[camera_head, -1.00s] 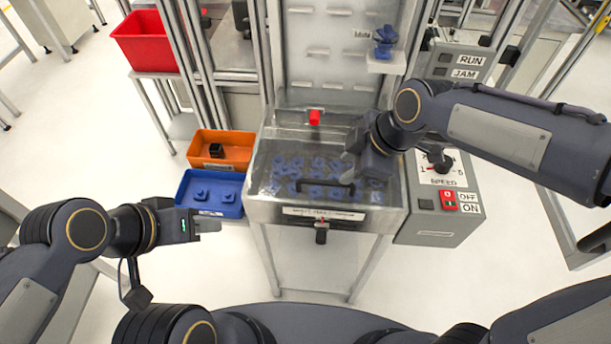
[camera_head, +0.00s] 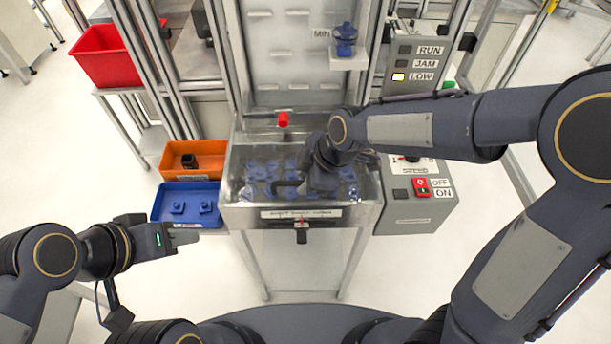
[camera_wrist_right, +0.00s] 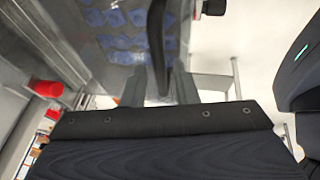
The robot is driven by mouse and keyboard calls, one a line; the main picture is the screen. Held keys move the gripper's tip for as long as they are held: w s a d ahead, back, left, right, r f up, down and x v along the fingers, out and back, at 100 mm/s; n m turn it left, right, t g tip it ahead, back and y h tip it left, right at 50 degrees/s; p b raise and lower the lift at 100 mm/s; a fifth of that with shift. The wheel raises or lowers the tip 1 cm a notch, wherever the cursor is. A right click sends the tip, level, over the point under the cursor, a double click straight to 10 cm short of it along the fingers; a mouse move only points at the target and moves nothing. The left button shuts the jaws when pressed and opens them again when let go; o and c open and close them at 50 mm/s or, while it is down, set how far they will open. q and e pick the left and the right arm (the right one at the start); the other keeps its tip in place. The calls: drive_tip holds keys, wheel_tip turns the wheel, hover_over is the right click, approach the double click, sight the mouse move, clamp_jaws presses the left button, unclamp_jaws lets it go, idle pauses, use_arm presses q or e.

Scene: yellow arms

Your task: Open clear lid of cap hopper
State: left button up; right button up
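The clear lid (camera_head: 240,165) lies shut over the metal cap hopper (camera_head: 345,216), with blue caps showing through it. A black bar handle (camera_head: 284,184) sits near its front edge. My right gripper (camera_head: 298,186) is down at the handle's right part, hiding that end. In the right wrist view, the two fingers of my right gripper (camera_wrist_right: 160,88) stand apart, with the black handle (camera_wrist_right: 157,45) between them and gaps visible on both sides. My left gripper (camera_head: 188,238) hovers left of the hopper, apart from it; its finger gap is not clear.
An orange bin (camera_head: 170,166) and a blue bin (camera_head: 160,206) with blue caps stand left of the hopper. A control box (camera_head: 415,215) with a red switch is at its right. A red knob (camera_head: 283,119) is behind the lid. A red bin (camera_head: 105,62) is farther back.

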clamp_jaws()
use_arm(q)
drive_tip(key=shift+r, duration=0.1)
use_arm(e)
drive_tip(key=shift+r, duration=0.1)
